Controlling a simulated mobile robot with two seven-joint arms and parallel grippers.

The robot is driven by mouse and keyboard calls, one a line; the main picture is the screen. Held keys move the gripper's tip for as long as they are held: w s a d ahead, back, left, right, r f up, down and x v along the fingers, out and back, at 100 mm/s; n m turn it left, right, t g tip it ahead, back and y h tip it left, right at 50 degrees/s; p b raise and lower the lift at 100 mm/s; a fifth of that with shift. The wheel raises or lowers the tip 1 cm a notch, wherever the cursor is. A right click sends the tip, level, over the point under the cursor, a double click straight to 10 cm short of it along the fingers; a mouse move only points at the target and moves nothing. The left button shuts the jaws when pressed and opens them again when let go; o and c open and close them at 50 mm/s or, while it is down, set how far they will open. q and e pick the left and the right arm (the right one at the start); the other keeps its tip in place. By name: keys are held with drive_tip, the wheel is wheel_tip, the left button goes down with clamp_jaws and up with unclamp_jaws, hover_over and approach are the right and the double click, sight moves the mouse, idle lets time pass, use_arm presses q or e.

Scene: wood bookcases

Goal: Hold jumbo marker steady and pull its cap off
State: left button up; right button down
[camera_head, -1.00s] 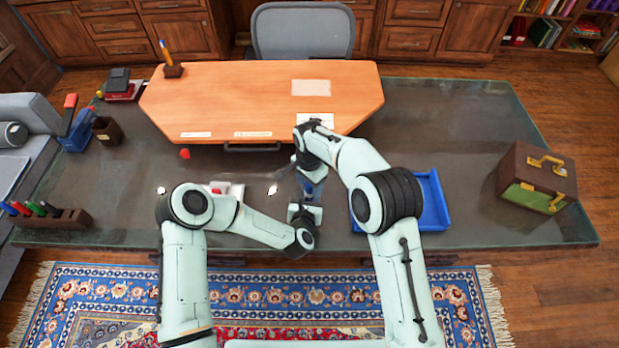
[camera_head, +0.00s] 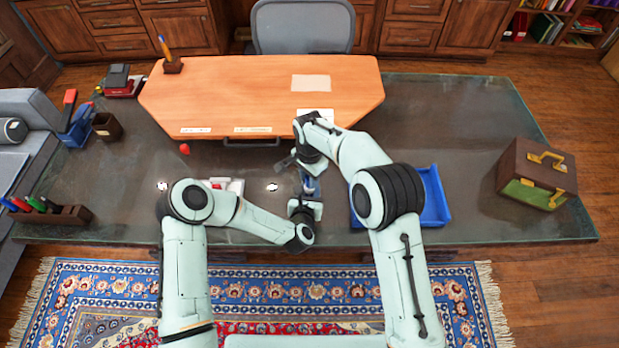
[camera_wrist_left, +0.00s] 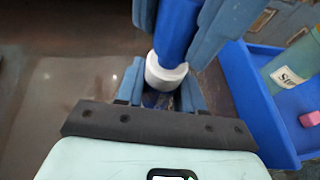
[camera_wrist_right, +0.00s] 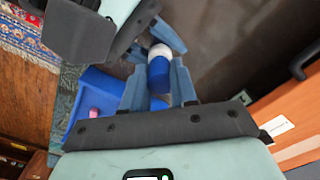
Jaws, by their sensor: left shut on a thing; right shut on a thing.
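The jumbo marker (camera_wrist_left: 178,35) is blue with a white section (camera_wrist_left: 165,74) in the left wrist view. The blue part (camera_wrist_right: 159,74) and the white part also show in the right wrist view. My left gripper (camera_head: 308,196) is shut on the marker at its white end. My right gripper (camera_head: 304,172) is shut on the blue part, facing the left one from farther back. The blue and white parts appear to touch; I cannot tell whether a gap has opened. In the head view the marker is mostly hidden between the grippers.
A blue tray (camera_head: 434,200) lies just right of the grippers on the dark desk (camera_head: 470,150). A brown and green box (camera_head: 537,177) stands at the far right. A pen holder (camera_head: 48,214) is at the left, and a red object (camera_head: 184,149) lies left of the grippers.

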drive_tip(key=shift+r, duration=0.1)
drive_tip(key=shift+r, duration=0.55)
drive_tip(key=shift+r, duration=0.1)
drive_tip(key=shift+r, duration=0.45)
drive_tip(key=shift+r, duration=0.1)
drive_tip(key=shift+r, duration=0.5)
use_arm(q)
drive_tip(key=o, duration=1.1)
